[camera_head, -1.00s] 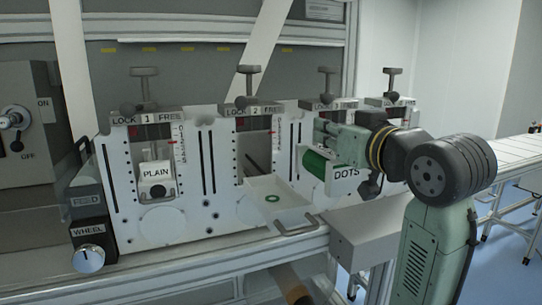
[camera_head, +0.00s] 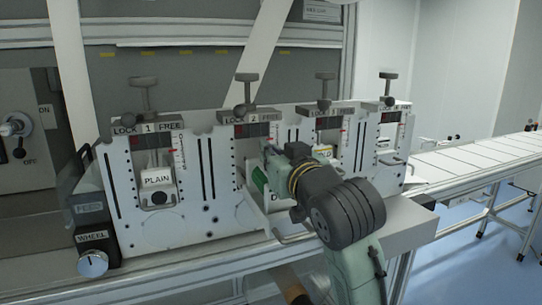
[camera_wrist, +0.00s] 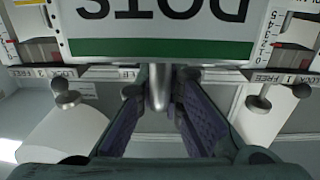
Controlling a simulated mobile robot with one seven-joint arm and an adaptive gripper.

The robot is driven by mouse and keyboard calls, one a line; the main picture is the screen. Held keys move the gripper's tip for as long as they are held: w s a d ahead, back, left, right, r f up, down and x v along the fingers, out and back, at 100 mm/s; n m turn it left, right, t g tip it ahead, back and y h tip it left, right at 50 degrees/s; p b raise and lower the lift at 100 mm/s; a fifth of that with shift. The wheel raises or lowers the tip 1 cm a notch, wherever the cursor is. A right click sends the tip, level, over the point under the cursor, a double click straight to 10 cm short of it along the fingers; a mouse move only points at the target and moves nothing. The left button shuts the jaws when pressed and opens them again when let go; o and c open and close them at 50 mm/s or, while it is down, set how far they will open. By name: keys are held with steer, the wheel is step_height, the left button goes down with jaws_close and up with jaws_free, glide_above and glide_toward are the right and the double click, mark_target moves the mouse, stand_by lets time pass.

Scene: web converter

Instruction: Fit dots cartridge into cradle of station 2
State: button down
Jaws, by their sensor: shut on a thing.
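My gripper (camera_wrist: 158,90) is shut on the grey stem of the cartridge. In the head view my gripper (camera_head: 272,160) and wrist cover much of the right part of station 2. The cradle of station 2 is mostly hidden, so I cannot tell whether the cartridge touches it.
Station 1 (camera_head: 148,128) on the left holds the PLAIN cartridge (camera_head: 158,180). Further stations stand to the right, partly behind my arm. Clamp screws with T-handles (camera_head: 246,85) rise above the stations. The FEED and WHEEL box (camera_head: 90,232) is at the lower left.

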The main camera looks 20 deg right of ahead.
steer(key=c, duration=2)
jaws_free()
steer(key=shift+w+f+g, duration=0.2)
steer(key=shift+w+f, duration=0.15)
steer(key=shift+f, duration=0.3)
steer(key=shift+w+f+g, duration=0.2)
steer(key=shift+w+f, duration=0.15)
steer(key=shift+f, duration=0.25)
steer(key=shift+o, duration=1.4)
steer(key=shift+s+r, duration=0.2)
steer(key=shift+r, duration=0.1)
steer(key=s+b, duration=0.2)
steer(key=s, duration=1)
steer(key=shift+r, duration=0.4)
